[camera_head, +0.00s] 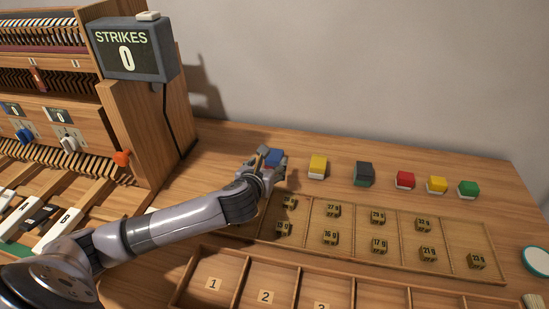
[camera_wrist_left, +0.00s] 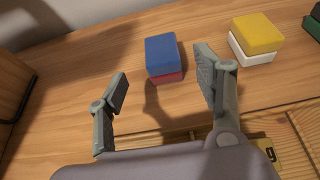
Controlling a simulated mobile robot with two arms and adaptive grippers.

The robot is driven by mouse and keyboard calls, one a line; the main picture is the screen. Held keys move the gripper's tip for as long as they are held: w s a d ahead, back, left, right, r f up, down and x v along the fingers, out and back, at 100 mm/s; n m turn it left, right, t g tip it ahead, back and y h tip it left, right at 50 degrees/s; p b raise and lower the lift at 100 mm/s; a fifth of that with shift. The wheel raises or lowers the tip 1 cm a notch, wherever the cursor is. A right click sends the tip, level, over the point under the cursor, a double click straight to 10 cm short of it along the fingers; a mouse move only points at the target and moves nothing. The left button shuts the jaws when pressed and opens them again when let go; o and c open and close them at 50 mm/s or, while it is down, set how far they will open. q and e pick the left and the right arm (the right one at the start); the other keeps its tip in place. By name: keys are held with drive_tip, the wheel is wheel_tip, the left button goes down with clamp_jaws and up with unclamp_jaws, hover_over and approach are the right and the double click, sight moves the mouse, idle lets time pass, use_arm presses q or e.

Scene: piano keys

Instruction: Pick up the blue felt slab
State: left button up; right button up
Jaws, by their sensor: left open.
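The blue felt slab (camera_wrist_left: 161,52) lies on top of a red piece (camera_wrist_left: 167,77) on the wooden table, between the spread fingers in the left wrist view and a little beyond their tips. My left gripper (camera_wrist_left: 162,88) is open and empty there. In the head view the blue slab (camera_head: 274,157) shows just past my left gripper (camera_head: 265,163), which partly hides it. I cannot tell from these frames whether a finger touches it. My right gripper is in neither view.
Right of the slab stand a yellow block on white (camera_head: 318,167), a dark block (camera_head: 363,174), and red, yellow and green blocks (camera_head: 468,189). In front lie a tray of numbered weights (camera_head: 350,216) and a numbered compartment box (camera_head: 240,254). The piano cabinet (camera_head: 142,130) stands left.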

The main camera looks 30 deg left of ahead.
sight(274, 156)
use_arm(q)
drive_tip(key=shift+w+a+f, duration=0.1)
drive_tip(key=shift+w+f, duration=0.1)
drive_tip(key=shift+w, duration=0.4)
drive_tip(key=shift+x, duration=2.6)
drive_tip(key=shift+w+r, duration=0.1)
drive_tip(key=shift+r, duration=0.1)
drive_tip(key=shift+c, duration=0.2)
drive_tip(key=shift+c, duration=0.7)
drive_tip(key=c, duration=0.8)
